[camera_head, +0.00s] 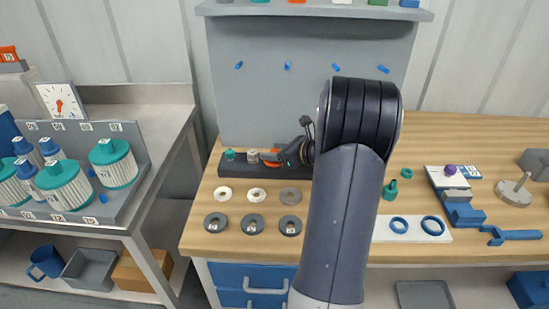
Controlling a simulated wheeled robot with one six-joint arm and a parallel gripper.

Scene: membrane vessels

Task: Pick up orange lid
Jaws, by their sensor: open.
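A small orange piece (269,157), which looks like the orange lid, sits at the dark rack (226,169) at the back of the wooden table. My gripper (284,156) is just right of it and points left. The jaws are open, with the fingertips at or very close to the orange piece. I cannot tell whether they touch it. My gripper hides part of the piece, and my arm covers the right end of the rack.
A green piece (230,155) and a grey piece (252,156) stand left on the rack. Several rings lie in front, including a white ring (224,193) and a dark ring (215,223). A grey pegboard (305,105) rises behind. Blue tools lie right.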

